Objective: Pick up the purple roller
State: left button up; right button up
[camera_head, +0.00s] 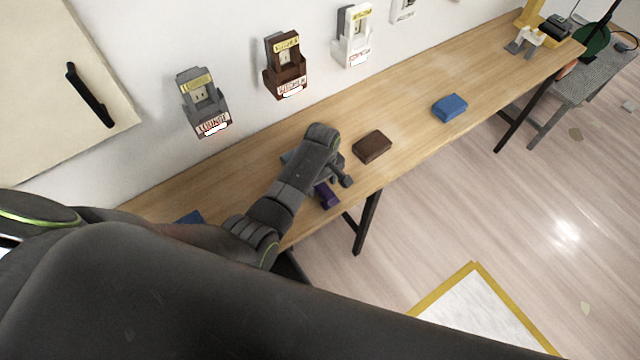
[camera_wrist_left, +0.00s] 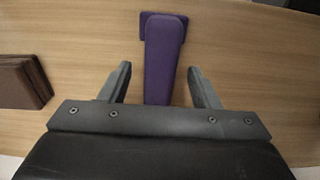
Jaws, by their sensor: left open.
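The purple roller (camera_head: 327,196) lies on the wooden table, mostly hidden under my left arm in the head view. In the left wrist view the purple roller (camera_wrist_left: 163,55) lies lengthwise, with a wider piece at its far end. My left gripper (camera_wrist_left: 160,80) is open, with one finger on each side of the roller's near part and a gap on both sides. In the head view the left gripper (camera_head: 318,178) is above the table near its front edge. My right gripper is not in view.
A brown block (camera_head: 372,147) and a blue block (camera_head: 449,108) lie on the table (camera_head: 420,140) to the right. The brown block also shows in the left wrist view (camera_wrist_left: 22,82). Several holders, including a grey one (camera_head: 203,100), hang on the wall behind.

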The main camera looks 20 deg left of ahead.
pick_arm(q)
jog(key=shift+f, duration=0.65)
jog(key=shift+f, duration=0.25)
jog(key=c, duration=1.2)
